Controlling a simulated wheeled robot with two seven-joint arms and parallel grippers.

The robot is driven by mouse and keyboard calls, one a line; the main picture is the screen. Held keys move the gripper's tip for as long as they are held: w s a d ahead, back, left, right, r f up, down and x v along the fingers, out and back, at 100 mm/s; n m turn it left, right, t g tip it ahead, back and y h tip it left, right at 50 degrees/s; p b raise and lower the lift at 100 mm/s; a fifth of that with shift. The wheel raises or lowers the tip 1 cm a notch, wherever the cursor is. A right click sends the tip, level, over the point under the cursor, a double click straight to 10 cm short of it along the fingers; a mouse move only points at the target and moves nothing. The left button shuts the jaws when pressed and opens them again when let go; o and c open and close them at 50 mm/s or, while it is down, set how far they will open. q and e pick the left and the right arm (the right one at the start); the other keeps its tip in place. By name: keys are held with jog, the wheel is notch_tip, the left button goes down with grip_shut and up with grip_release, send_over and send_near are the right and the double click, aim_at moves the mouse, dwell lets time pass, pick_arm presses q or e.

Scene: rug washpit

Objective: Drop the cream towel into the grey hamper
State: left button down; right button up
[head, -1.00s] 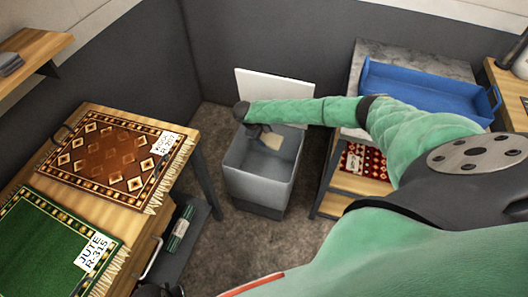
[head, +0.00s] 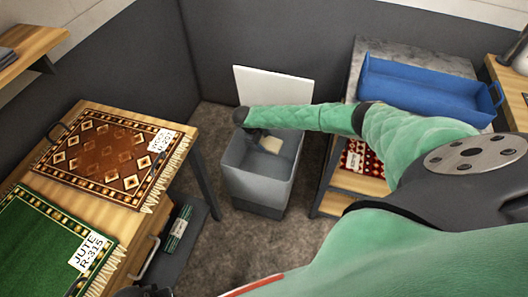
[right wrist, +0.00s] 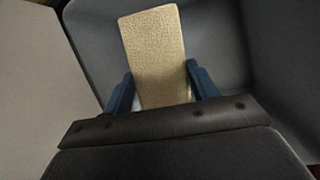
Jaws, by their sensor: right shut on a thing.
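The grey hamper (head: 256,187) stands open on the floor, with a pale lid or panel (head: 280,84) upright behind it. My right gripper (head: 261,139) reaches down into the hamper's mouth, partly hidden by my own arm. It is shut on the cream towel (head: 272,145), which is inside the opening. In the right wrist view the towel (right wrist: 154,55) sticks out between the two blue fingers (right wrist: 158,92), with the hamper's grey inner walls (right wrist: 215,35) around it. The towel's gap to the hamper floor is hard to judge.
At left a wooden table (head: 176,125) holds a brown patterned rug (head: 105,160) and a green rug (head: 45,240). At right a stand holds a blue tray (head: 420,90), with a red patterned rug (head: 352,157) below. Carpet (head: 215,250) in front of the hamper is clear.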

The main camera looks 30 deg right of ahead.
jog(key=o, duration=1)
jog(key=shift+c, duration=0.2)
jog(key=shift+w+a+r, duration=0.15)
jog(key=shift+a+r, duration=0.05)
jog(key=shift+r, duration=0.25)
jog(key=shift+b+v, duration=0.55)
jog(key=shift+v, duration=0.65)
jog(key=v, duration=0.3)
jog(key=shift+r+b, duration=0.15)
jog(key=shift+b, duration=0.2)
pick_arm(q)
jog(key=shift+d+r+t, duration=0.25)
jog(key=shift+d+t, duration=0.05)
jog(key=shift+d, duration=0.4)
pick_arm(e)
jog(key=shift+a+r, duration=0.25)
jog(key=shift+r, duration=0.25)
jog(key=shift+f, duration=0.1)
